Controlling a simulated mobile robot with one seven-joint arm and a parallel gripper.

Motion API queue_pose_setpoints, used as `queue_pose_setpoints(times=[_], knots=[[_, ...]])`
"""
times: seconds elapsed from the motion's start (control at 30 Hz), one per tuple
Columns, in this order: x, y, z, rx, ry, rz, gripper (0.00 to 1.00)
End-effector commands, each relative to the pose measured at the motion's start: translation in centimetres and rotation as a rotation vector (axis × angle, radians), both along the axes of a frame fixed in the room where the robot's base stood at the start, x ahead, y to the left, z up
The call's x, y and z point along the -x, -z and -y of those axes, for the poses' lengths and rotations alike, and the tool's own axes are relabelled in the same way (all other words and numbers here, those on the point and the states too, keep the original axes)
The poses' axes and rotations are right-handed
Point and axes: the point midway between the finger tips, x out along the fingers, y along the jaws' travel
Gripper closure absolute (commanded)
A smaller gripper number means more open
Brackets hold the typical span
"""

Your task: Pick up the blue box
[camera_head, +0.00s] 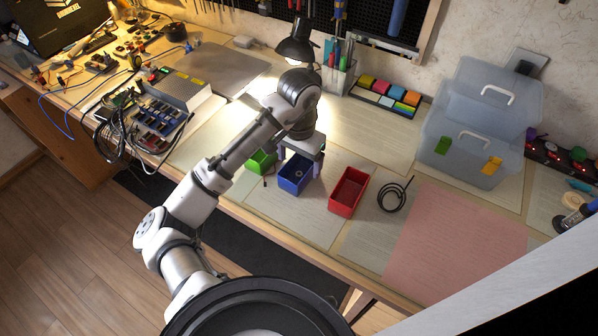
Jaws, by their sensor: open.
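The blue box (295,176) is a small open-topped bin on the workbench, near its front edge. It stands between a green box (261,160) on its left and a red box (348,192) on its right. A small ring-shaped item shows inside the blue box. My gripper (301,158) is directly over the blue box, pointing down, with its fingers apart. One finger shows at the box's left side and the other near its right rear. I cannot tell whether the fingers touch the box. The gripper hides part of the box's back rim.
A black cable coil (395,194) lies right of the red box, beside a pink mat (455,243). A desk lamp (297,42) and a pen holder (338,75) stand behind my gripper. Clear storage bins (468,155) stand at the right. Electronics and cables (150,118) crowd the left.

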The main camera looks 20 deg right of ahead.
Motion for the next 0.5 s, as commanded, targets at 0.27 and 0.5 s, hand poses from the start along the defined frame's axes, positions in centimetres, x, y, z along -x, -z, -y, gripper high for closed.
queue_pose_setpoints(times=[0.27,0.5], knots=[[-0.2,3.4,0.0,-0.002,-0.001,-0.001,0.18],[-0.2,3.7,0.0,0.001,-0.001,-0.001,0.18]])
